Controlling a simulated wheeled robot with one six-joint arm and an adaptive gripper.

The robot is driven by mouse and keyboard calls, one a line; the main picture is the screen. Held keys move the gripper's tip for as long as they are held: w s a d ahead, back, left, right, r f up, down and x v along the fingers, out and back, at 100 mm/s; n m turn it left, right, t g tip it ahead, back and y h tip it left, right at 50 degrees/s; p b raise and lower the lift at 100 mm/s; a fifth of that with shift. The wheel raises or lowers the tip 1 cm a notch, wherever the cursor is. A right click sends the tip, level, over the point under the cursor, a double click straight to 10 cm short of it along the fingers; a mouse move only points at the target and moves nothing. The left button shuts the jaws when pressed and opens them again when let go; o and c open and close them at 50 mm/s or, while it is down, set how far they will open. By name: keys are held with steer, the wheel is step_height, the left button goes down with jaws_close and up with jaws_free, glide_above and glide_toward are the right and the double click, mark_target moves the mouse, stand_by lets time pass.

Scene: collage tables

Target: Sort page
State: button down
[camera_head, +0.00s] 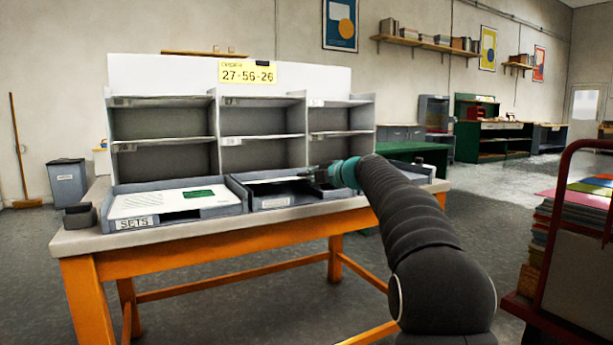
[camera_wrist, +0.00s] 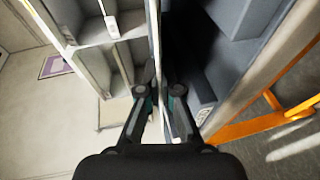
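My gripper (camera_head: 322,175) is over the middle tray (camera_head: 275,201) on the table. A thin white page (camera_head: 280,179) extends left from it, above the dark inside of that tray. In the wrist view the page (camera_wrist: 155,35) shows nearly edge-on and runs between the two fingers of my gripper (camera_wrist: 160,80), which look closed on it. The left tray (camera_head: 180,217), labelled SETS, holds a white sheet (camera_head: 150,203) with a green block (camera_head: 199,194). The page's printed face is hidden.
A grey rack (camera_head: 217,125) with empty compartments stands behind the trays, under a yellow sign (camera_head: 247,73) reading 27-56-26. A small dark object (camera_head: 80,215) sits at the table's left corner. A red cart (camera_head: 545,300) with stacked coloured sheets stands at right.

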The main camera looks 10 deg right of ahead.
steer(key=c, duration=1.2)
jaws_free()
steer(key=shift+c, duration=0.2)
steer(key=v, duration=1.2)
